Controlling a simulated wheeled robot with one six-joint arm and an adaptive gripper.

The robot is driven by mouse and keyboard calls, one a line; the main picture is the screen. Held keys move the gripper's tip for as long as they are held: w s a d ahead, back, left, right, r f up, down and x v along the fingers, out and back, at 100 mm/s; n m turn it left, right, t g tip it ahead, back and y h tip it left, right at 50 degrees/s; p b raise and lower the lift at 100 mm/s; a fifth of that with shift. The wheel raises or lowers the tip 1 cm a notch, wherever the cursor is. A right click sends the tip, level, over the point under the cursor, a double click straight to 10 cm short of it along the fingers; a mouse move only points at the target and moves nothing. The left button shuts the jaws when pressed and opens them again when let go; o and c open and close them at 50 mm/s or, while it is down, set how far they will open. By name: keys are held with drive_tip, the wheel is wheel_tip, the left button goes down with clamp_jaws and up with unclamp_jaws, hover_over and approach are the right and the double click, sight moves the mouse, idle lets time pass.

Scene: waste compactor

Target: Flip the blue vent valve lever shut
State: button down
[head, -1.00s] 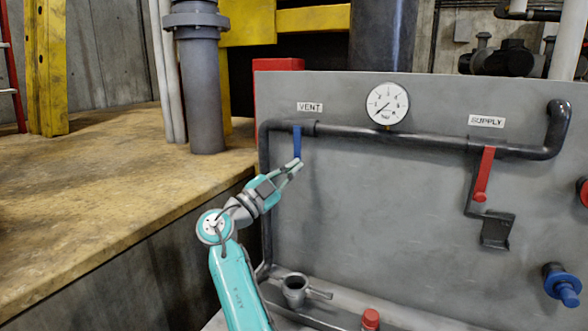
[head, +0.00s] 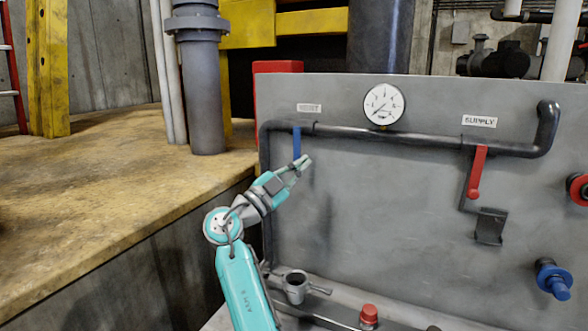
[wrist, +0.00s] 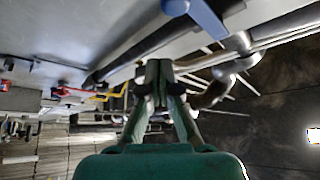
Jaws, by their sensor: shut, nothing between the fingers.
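The blue vent lever (head: 297,141) hangs straight down from the left end of the horizontal pipe, under the VENT label (head: 309,107), across the pipe's line. My gripper (head: 305,161) is shut and empty, with its fingertips near the lever's lower end and slightly to its right. In the wrist view my gripper (wrist: 159,66) points ahead with its fingers together. The blue lever (wrist: 207,17) is at the top, right of the fingertips, with a visible gap in the picture. The lever's lowest part is close to or behind the fingers in the head view.
A dark pipe (head: 410,137) runs along the grey panel (head: 370,220). The gauge (head: 383,104) is above it. The red supply lever (head: 477,172) hangs at the right, above a bracket (head: 490,227).

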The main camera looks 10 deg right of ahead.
drive_tip(key=w+a+r+v, duration=0.1)
drive_tip(key=v, duration=0.7)
drive_tip(key=shift+s+a, duration=0.2)
drive_tip(key=shift+a, duration=0.1)
drive_tip(key=shift+f, duration=0.1)
